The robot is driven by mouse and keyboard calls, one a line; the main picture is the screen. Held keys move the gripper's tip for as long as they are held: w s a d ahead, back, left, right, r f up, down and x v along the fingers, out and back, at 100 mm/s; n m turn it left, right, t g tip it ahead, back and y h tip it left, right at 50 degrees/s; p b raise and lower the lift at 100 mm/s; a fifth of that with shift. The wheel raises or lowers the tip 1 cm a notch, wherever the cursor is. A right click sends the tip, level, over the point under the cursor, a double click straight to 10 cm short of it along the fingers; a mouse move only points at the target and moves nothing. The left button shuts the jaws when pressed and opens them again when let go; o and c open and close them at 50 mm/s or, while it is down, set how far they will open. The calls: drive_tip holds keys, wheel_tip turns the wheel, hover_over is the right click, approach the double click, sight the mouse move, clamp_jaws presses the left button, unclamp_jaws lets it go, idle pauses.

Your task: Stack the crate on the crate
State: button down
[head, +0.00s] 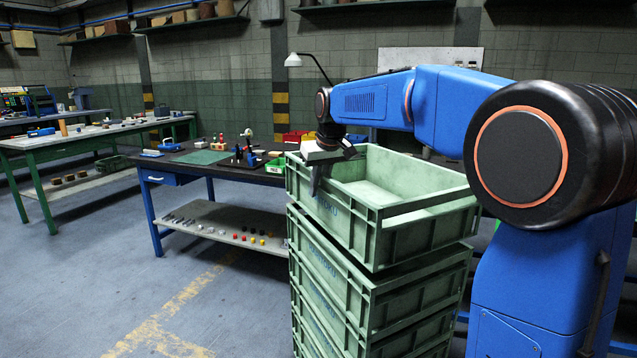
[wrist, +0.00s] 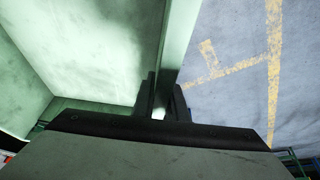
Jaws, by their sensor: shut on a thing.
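A green crate (head: 410,233) is at the top of a stack in the head view, empty inside as far as I can see. My gripper (head: 317,180) is shut on the left wall of this crate, near its back left corner. In the wrist view my gripper (wrist: 163,105) has one finger inside and one outside the crate wall (wrist: 178,40). The crate below (head: 412,290) is green too and tops several stacked crates. The upper crate sits slightly turned and tilted against it; I cannot tell whether the two touch all round.
A dark-topped workbench (head: 215,165) with small parts and a lower shelf stands behind and left of the stack. A green-framed bench (head: 80,138) is farther left. The floor (head: 120,265) at left front is clear, with a worn yellow line.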

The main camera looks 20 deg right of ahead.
sight(324, 175)
drive_tip(key=shift+f, duration=1.85)
drive_tip(key=c, duration=1.8)
unclamp_jaws()
drive_tip(key=shift+f, duration=0.15)
drive_tip(key=shift+o, duration=0.2)
drive_tip(key=v, duration=1.2)
drive_tip(key=shift+a, duration=0.1)
